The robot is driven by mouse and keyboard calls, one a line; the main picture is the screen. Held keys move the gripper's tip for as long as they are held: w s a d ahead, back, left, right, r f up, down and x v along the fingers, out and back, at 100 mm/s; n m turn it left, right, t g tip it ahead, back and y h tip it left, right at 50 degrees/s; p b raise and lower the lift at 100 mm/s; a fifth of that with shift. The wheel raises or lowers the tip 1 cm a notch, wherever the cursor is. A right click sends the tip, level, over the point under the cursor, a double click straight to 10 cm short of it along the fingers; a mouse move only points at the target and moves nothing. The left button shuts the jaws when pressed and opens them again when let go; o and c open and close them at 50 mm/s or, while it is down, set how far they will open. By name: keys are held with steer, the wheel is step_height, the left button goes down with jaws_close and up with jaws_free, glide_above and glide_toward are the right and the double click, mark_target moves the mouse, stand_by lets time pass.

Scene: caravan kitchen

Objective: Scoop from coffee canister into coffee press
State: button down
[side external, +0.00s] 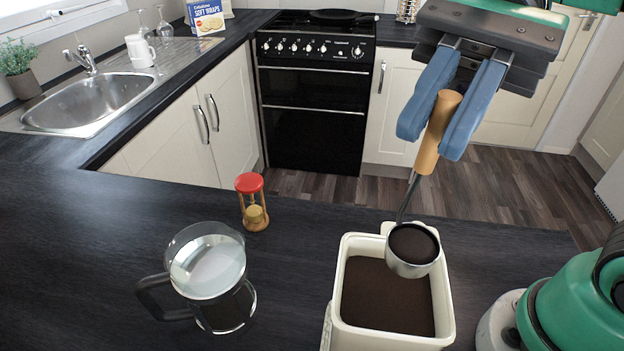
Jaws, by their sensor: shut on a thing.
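My gripper (454,112) is shut on the wooden handle of a scoop (432,138) at the upper right. The scoop's metal cup (411,265) hangs at the lower end, full of dark coffee grounds. The cup is over the back right part of the cream coffee canister (346,268), which is open and holds dark grounds. I cannot tell how far the cup is above the grounds. The glass coffee press (209,264) stands upright on the counter to the left of the canister, open at the top, with its dark handle on the left. It holds something pale or clear above a dark lower part.
Bare counter (100,240) lies to the left, and a gap of clear counter separates press and canister. Sink (88,100) and oven (313,100) are farther back.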

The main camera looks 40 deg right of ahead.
steer(key=w+a+f, duration=0.1)
steer(key=w+a, duration=1.1)
steer(key=w, duration=0.3)
steer(key=s+a+f+n+t+h, duration=0.3)
steer(key=s+f+n+t, duration=0.5)
steer(key=s+f+t, duration=0.2)
steer(key=shift+s+f+t+h, duration=0.2)
steer(key=shift+f+t+h, duration=0.25)
steer(key=shift+f, duration=0.85)
